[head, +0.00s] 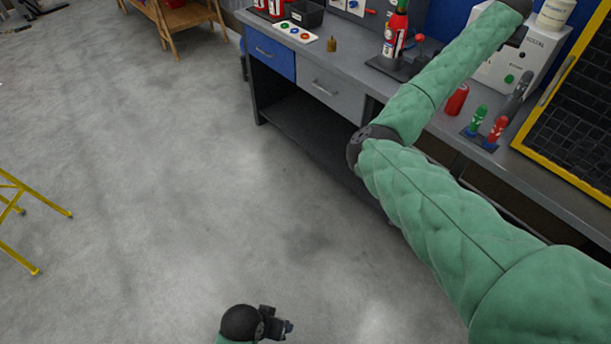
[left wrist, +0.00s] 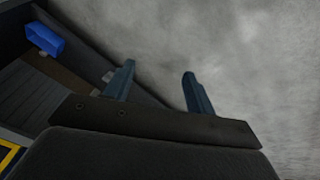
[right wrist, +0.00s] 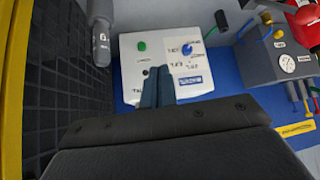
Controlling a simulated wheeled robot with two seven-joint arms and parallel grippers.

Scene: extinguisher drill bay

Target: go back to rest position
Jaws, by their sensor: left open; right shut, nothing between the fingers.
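My left gripper (head: 286,327) is low at the bottom of the head view, over bare floor. In the left wrist view its two fingers (left wrist: 158,74) stand apart with nothing between them. My right arm reaches up across the bench to the upper right. Its gripper (right wrist: 157,72) is shut and empty in the right wrist view, in front of a white control box (right wrist: 138,48) with a green button and a blue dial. That box (head: 510,70) also shows at the back of the bench in the head view. Whether the fingertips touch it I cannot tell.
The grey bench (head: 335,60) under my right arm holds a red extinguisher (head: 396,30), a red can (head: 456,100), small green and red items, and a yellow-framed black panel (head: 580,110). A yellow stand (head: 30,215) is at far left. The floor between is clear.

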